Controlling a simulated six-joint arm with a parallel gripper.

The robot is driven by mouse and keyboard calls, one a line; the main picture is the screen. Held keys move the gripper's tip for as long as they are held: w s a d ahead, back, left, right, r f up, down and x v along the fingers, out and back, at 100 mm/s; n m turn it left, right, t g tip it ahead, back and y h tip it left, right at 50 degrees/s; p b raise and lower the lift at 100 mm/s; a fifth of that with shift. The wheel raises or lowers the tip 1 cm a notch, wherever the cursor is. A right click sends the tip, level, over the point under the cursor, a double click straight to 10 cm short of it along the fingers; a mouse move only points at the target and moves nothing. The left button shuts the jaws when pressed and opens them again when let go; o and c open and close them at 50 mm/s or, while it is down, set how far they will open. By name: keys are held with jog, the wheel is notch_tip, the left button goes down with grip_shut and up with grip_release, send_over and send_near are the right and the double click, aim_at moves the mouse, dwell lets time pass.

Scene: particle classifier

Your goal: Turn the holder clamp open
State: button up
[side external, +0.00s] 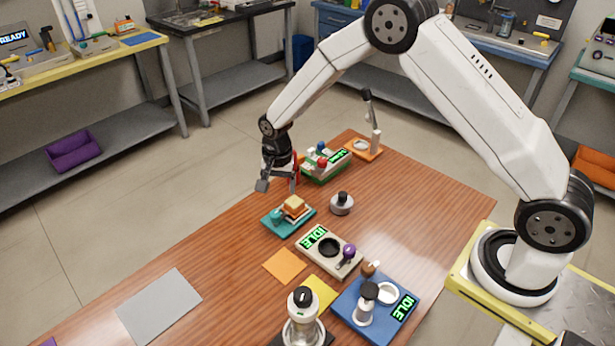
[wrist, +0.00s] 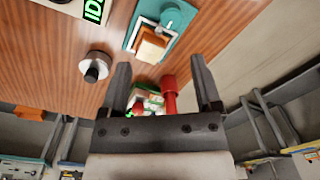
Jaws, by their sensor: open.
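A small teal holder (side external: 274,226) stands on the wooden table, with a tan and orange block (side external: 294,207) on it and a teal rounded knob (side external: 277,215) at one end. In the wrist view the teal holder (wrist: 133,42) lies beyond my fingertips, with the block (wrist: 152,47) and teal knob (wrist: 172,17). I cannot tell which part is the clamp. My gripper (side external: 277,184) is open and empty, above and behind the holder in the side view. In the wrist view my gripper (wrist: 160,66) has its fingers spread, touching nothing visible.
A red post (wrist: 170,95) shows between my fingers in the wrist view, close to the green device (side external: 325,165) with coloured knobs. A grey round knob piece (side external: 342,204) stands right of the holder. An IDLE cream device (side external: 318,258) sits nearer the camera.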

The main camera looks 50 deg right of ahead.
aim_at(274, 213)
jog(key=shift+w+a+f+m, duration=0.2)
jog(key=shift+w+f+m, duration=0.25)
jog(key=shift+f, duration=0.35)
jog(key=shift+w+a+f+m, duration=0.15)
jog(key=shift+w+f+m, duration=0.3)
jog(key=shift+f, duration=0.3)
jog(key=shift+f, duration=3.85)
grip_shut()
